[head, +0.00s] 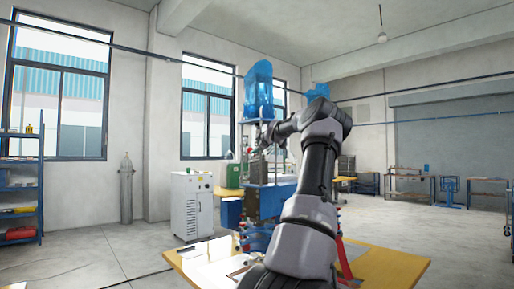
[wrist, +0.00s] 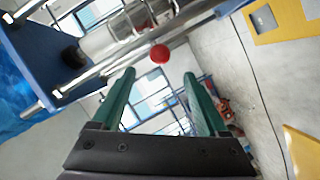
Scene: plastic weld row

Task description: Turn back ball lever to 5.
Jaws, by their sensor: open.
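In the wrist view a red ball (wrist: 160,53), the knob of a lever, shows just beyond my fingertips and between their lines. Its stem is hard to make out against the metal rods behind it. My gripper (wrist: 157,76) has two green fingers spread wide with nothing between them. In the head view my arm reaches forward to the blue machine (head: 277,200), and my gripper is small and partly lost against it. The ball lever and any number marks cannot be made out there.
Metal rods and a clear cylinder (wrist: 115,35) run close beside the ball in the wrist view. A yellow-topped table (head: 385,268) stands in front of me. A white cabinet (head: 192,205) is left of the machine. Open floor lies at left and right.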

